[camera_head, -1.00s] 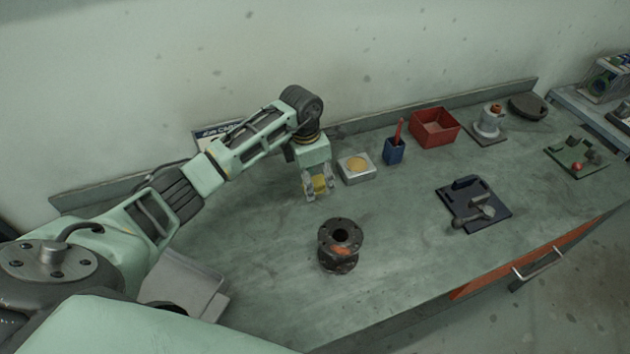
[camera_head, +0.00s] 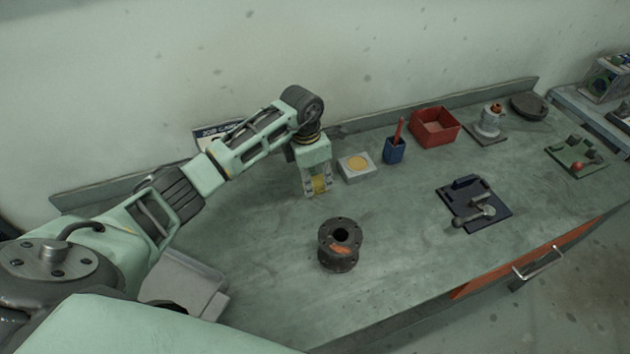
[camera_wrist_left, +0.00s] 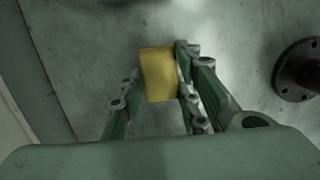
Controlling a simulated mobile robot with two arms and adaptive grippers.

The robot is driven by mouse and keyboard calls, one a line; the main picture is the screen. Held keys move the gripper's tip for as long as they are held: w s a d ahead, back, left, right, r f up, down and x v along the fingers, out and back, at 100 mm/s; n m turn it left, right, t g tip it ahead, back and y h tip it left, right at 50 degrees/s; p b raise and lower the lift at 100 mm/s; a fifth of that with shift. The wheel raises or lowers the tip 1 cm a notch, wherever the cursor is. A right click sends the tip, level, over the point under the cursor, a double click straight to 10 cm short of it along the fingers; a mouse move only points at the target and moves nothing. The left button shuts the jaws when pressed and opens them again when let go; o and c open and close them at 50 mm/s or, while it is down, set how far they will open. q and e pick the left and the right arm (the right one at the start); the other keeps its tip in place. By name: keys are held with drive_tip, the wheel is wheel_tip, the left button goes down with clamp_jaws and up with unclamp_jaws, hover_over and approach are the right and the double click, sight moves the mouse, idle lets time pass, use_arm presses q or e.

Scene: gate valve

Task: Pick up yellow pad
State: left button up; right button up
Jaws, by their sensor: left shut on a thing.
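The yellow pad (camera_head: 319,183) is between the fingers of my left gripper (camera_head: 318,187), partly hidden by them in the head view. In the left wrist view the pad (camera_wrist_left: 159,73) is a plain yellow block, and the fingers of my left gripper (camera_wrist_left: 158,88) are shut on its two sides. I cannot tell whether the pad touches the bench or hangs just above it. My right gripper is not in view.
A dark flanged valve body (camera_head: 340,247) stands in front of the gripper. A pale box with a yellow disc (camera_head: 356,166) is close on the right. Beyond it are a blue cup (camera_head: 394,151), a red bin (camera_head: 435,127) and a dark tool plate (camera_head: 488,214). A grey tray (camera_head: 180,283) lies front left.

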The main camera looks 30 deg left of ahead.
sight(320, 181)
use_arm(q)
drive_tip(key=shift+r, duration=0.1)
drive_tip(key=shift+r, duration=0.25)
drive_tip(key=r+b, duration=0.1)
drive_tip(key=d+r+b, duration=0.1)
drive_tip(key=r, duration=0.1)
drive_tip(key=shift+r, duration=0.25)
drive_tip(key=d+r+b, duration=0.4)
drive_tip(key=d+r, duration=0.2)
drive_tip(key=d, duration=0.4)
drive_tip(key=shift+w+d+r, duration=0.25)
drive_tip(key=shift+d+r, duration=0.1)
drive_tip(key=shift+r, duration=0.05)
drive_tip(key=o, duration=0.5)
drive_tip(key=c, duration=0.5)
